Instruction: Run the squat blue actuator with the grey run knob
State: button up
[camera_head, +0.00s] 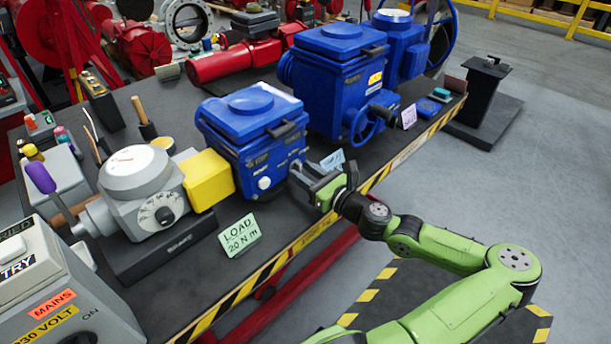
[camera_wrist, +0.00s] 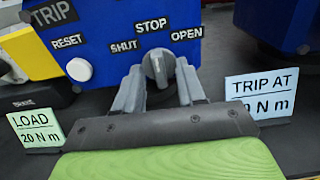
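The squat blue actuator (camera_head: 252,130) stands on the bench, joined by a yellow coupling block (camera_head: 207,178) to a grey load unit with a dial. Its front fills the top of the wrist view (camera_wrist: 110,25). The grey run knob (camera_wrist: 158,66) sits below the STOP label, between SHUT and OPEN, with its ridge roughly upright toward STOP. My gripper (camera_head: 299,178) is at the actuator's front right side. In the wrist view my gripper's fingers (camera_wrist: 159,75) are apart, one on each side of the knob. I cannot tell whether they touch it. The head view hides the knob behind my gripper.
A LOAD 20 N m card (camera_head: 239,235) and a TRIP AT card (camera_wrist: 260,93) stand near my gripper. A taller blue actuator (camera_head: 340,85) with a handwheel is further back. A RESET label (camera_wrist: 68,41) is left of the knob. The bench has a striped front edge (camera_head: 290,254).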

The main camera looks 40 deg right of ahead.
jog(key=shift+c, duration=0.4)
grip_shut()
jog(key=shift+n, duration=0.3)
jog(key=n+p, duration=0.1)
jog(key=n, duration=0.2)
jog(key=shift+n, duration=0.3)
jog(key=n, duration=0.4)
jog(key=shift+a+n, duration=0.1)
jog(key=shift+n, duration=0.3)
jog(key=shift+o, duration=0.4)
grip_release()
